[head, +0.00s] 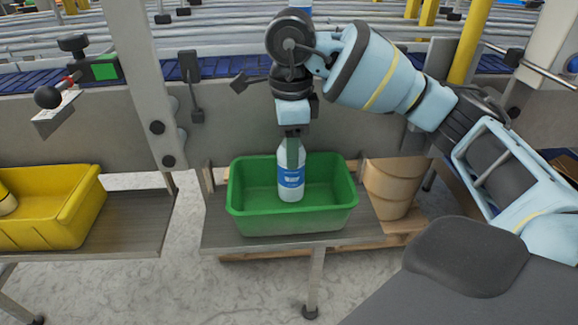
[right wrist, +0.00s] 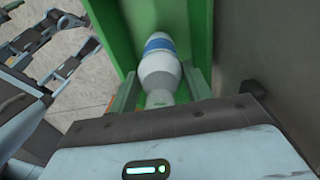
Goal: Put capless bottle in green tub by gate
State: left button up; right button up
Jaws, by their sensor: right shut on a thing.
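The green tub (head: 245,222) stands on a grey shelf below the conveyor in the head view; its green wall also shows in the right wrist view (right wrist: 112,25). My right gripper (head: 291,150) points down over the tub and is shut on a white bottle with a blue label (head: 291,184). The bottle is upright, with its lower part inside the tub. I cannot tell if its base touches the tub floor. The right wrist view shows the bottle (right wrist: 160,72) between the fingers; its mouth is hidden. My left gripper is not in the head view.
A yellow tub (head: 62,225) with a partly visible yellow-and-white item stands on a shelf (head: 140,225) to the left. A blue conveyor (head: 225,66) runs behind. A tan round container (head: 390,185) stands on a pallet right of the green tub. Another bottle (head: 299,6) shows at the top edge.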

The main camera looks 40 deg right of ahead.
notch_tip(320, 180, down, 4)
jog(key=shift+r, duration=0.1)
jog(key=shift+f, duration=0.2)
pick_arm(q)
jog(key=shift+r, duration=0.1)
pick_arm(e)
jog(key=o, duration=1.5)
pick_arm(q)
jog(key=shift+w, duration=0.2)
